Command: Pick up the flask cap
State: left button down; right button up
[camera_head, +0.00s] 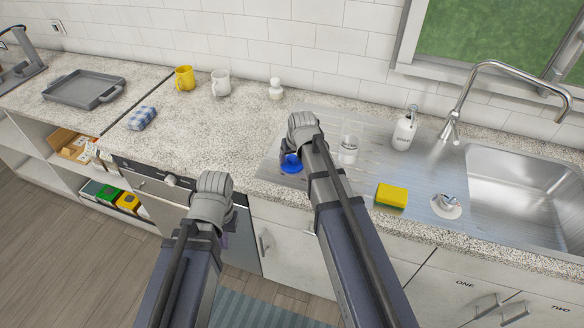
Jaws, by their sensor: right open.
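A round blue object (291,164), which looks like the flask cap, lies on the left part of the steel drainboard. My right gripper (286,156) is over the drainboard, right beside and partly in front of the blue object. It is open; its wrist hides much of the fingers, and I cannot tell if they touch the blue object. A clear glass vessel (348,151), perhaps the flask, stands upright to the right of the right gripper. My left gripper (228,226) hangs in front of the counter edge, away from the objects; its fingers are mostly hidden.
On the drainboard are a yellow sponge (391,197), a white soap bottle (405,129) and a white-and-metal item (446,205). The sink (525,190) and faucet (470,85) are at right. Mugs (220,83), a folded cloth (141,118) and a grey tray (84,88) stand left.

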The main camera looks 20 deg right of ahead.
grip_shut()
dwell(0.6)
